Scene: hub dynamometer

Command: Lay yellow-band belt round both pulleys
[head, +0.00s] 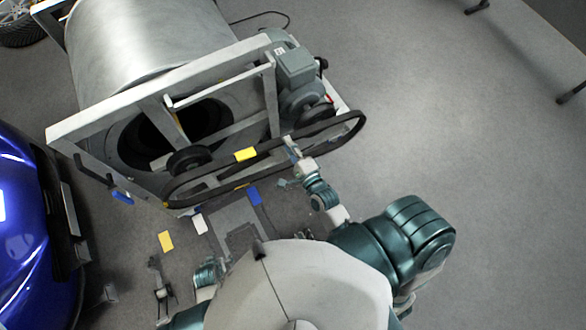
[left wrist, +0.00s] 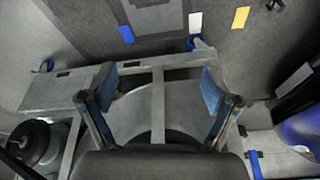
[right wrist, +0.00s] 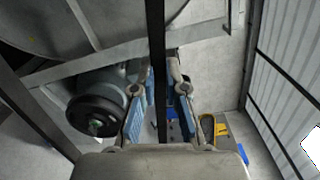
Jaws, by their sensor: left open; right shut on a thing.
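The black belt (head: 335,121), with a yellow band (head: 245,154), is a long loop in front of the machine frame. My right gripper (head: 292,150) is shut on it. In the right wrist view the belt (right wrist: 156,60) runs between the blue-padded fingers (right wrist: 160,115). The drum-side pulley (head: 187,161) is dark, behind the loop's left part. The motor-side pulley (head: 318,113) is near its right end and shows in the right wrist view (right wrist: 97,115). I cannot tell whether the belt touches either pulley. My left gripper (left wrist: 158,92) is open and empty, over the frame.
A large steel drum (head: 150,40) in a grey frame (head: 110,118) and a grey motor (head: 296,66) stand behind the belt. A blue car (head: 25,220) is at left. Yellow (head: 166,240), white (head: 200,223) and blue (head: 254,195) patches lie below the frame.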

